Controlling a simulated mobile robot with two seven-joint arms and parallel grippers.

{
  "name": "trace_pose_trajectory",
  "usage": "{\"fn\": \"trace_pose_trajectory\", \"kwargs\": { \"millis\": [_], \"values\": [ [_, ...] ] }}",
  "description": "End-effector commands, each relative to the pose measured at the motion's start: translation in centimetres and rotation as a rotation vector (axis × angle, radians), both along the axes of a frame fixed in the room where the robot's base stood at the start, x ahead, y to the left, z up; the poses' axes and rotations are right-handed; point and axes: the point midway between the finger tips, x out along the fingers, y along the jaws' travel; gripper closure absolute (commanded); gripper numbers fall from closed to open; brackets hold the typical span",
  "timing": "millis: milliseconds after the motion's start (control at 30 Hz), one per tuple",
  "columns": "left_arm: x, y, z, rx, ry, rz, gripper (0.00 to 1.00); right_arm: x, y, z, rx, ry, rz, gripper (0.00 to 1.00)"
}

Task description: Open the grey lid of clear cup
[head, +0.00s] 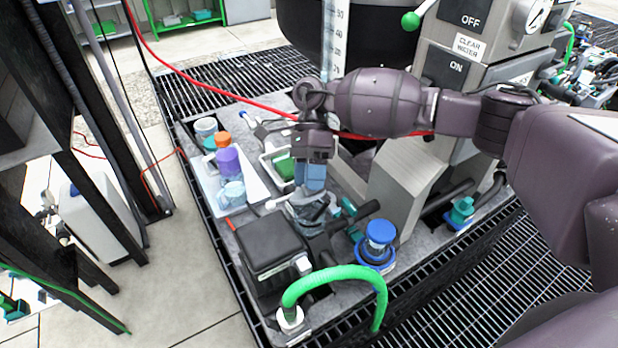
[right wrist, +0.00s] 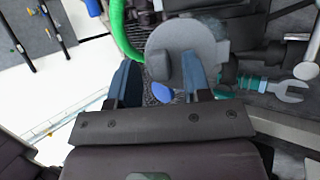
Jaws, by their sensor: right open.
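In the right wrist view the grey round lid (right wrist: 205,52) has a darker upright knob (right wrist: 161,66) on its left part. My right gripper (head: 313,186) is open, and its two blue fingers show in the wrist view (right wrist: 160,64) on either side of the knob, with gaps between. In the head view it points down over the clear cup (head: 312,211), which shows only partly beneath the fingers. The lid itself is hard to make out in the head view. I cannot tell how close the fingertips are to the lid in depth. My left gripper is not in view.
A black box (head: 268,243) stands left of the cup, and a blue-topped container (head: 380,236) stands right. A green hose (head: 335,277) arches in front. A white tray (head: 256,186) with bottles lies at the left. The grey machine (head: 405,175) rises at the right.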

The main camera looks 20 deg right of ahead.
Motion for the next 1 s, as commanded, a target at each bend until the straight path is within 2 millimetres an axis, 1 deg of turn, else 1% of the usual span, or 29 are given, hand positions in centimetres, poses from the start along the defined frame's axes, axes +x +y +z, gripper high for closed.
{"fn": "trace_pose_trajectory", "kwargs": {
  "millis": [300,500,633,867,933,1000],
  "values": [
    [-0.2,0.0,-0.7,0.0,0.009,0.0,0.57,2.7,-1.2,3.2,0.0,-0.001,0.0,0.55],
    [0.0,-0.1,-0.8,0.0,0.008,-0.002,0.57,4.0,-1.8,4.9,0.001,-0.001,-0.001,0.55],
    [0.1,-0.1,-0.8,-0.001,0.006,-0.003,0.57,4.3,-2.0,5.3,0.0,-0.001,-0.002,0.55],
    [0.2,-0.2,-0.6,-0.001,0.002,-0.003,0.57,4.3,-2.0,5.4,0.001,-0.001,-0.001,0.55],
    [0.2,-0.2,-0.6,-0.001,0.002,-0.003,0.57,4.3,-1.9,5.3,0.004,-0.001,-0.001,0.66],
    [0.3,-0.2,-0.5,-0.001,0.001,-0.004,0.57,4.1,-1.3,5.0,0.028,-0.003,-0.002,0.77]
  ]
}}
